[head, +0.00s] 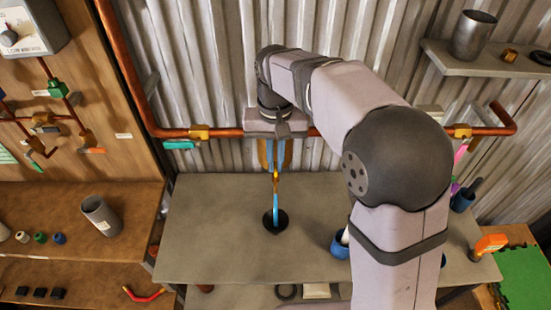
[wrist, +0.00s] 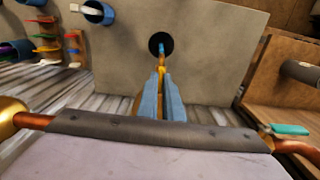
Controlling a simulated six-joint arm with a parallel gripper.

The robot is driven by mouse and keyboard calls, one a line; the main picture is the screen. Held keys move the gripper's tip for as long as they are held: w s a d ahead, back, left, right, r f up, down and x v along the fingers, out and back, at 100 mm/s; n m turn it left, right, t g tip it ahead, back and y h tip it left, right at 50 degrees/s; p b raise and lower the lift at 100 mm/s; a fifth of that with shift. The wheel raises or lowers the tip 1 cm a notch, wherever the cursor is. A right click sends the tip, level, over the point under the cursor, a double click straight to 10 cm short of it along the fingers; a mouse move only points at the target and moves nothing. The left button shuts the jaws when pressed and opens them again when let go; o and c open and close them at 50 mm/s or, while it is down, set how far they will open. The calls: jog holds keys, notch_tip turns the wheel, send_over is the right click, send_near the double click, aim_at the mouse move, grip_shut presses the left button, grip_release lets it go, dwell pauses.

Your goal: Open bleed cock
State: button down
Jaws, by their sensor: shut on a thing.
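My gripper (head: 275,158) is low in front of the copper pipe, with its blue fingers pointing down in the head view.
The copper pipe (head: 230,133) runs along the corrugated wall, with a brass valve (head: 199,132) and teal lever (head: 181,145) at left. A blue cup (head: 341,245) stands on the grey bench (head: 210,250). A grey cylinder (head: 100,214) is on the wooden bench. The bench's left half is mostly clear.

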aim_at(275, 166)
dwell(0.5)
jog(key=c, duration=2.2)
grip_release()
jog(key=shift+r, duration=0.1)
jog(key=shift+r+b, duration=0.8)
jog(key=shift+r, duration=2.85)
jog(key=s+d+f, duration=0.7)
jog(key=s+f, duration=0.1)
jog(key=f, duration=0.2)
jog(key=s+d+f, duration=0.7)
jog(key=s+f, duration=0.2)
jog(key=shift+s+f, duration=0.15)
jog(key=shift+f, duration=0.25)
